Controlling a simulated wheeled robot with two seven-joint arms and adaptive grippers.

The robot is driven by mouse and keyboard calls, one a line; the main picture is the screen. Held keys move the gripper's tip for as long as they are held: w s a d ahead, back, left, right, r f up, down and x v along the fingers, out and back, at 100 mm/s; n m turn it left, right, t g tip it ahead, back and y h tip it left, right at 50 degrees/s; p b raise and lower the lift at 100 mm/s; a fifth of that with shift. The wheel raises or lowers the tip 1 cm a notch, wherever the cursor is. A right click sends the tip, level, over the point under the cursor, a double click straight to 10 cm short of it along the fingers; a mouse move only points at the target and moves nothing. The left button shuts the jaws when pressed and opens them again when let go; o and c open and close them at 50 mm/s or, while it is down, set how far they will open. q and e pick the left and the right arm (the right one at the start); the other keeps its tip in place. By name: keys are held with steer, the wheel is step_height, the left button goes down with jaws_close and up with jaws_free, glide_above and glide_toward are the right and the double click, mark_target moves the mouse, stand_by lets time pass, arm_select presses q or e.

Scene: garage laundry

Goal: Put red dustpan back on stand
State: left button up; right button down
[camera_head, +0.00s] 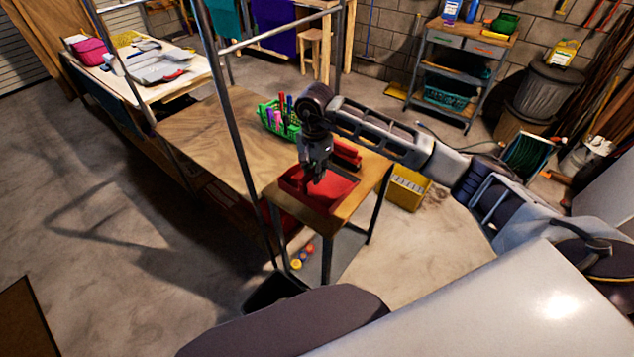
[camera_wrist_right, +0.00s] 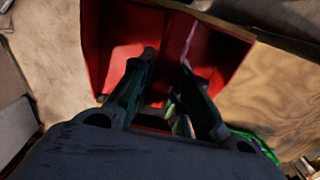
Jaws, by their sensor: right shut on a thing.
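The red dustpan (camera_head: 330,193) shows in the head view as a broad red pan at the top of the small wooden stand (camera_head: 368,177). In the wrist view its red pan (camera_wrist_right: 112,48) fills the upper middle, partly shaded. My right gripper (camera_head: 316,176) points down over it and is shut on the dustpan. Its fingertips (camera_wrist_right: 166,75) overlap the red pan in the wrist view, and the exact grip point is hard to see. Whether the pan rests on the stand or is just above it, I cannot tell. My left gripper is not in view.
A green basket with bottles (camera_head: 270,117) stands behind on the plywood table (camera_head: 205,135). A red item (camera_head: 347,152) lies behind my gripper. Metal posts (camera_head: 233,125) rise left of the stand. A yellow bin (camera_head: 407,188) stands on the floor at right.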

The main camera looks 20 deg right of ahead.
mark_target(315, 189)
steer(key=shift+f, duration=0.9)
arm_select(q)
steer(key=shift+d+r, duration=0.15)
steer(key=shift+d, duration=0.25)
arm_select(e)
steer(key=shift+f, duration=0.2)
steer(key=shift+f+p, duration=0.35)
steer(key=shift+f, duration=1.35)
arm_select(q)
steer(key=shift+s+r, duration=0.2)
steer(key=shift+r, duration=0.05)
arm_select(e)
steer(key=shift+f, duration=0.15)
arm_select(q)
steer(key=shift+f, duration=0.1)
arm_select(e)
steer(key=shift+f, duration=0.1)
steer(key=c, duration=1.3)
jaws_free()
steer(key=shift+c, duration=0.2)
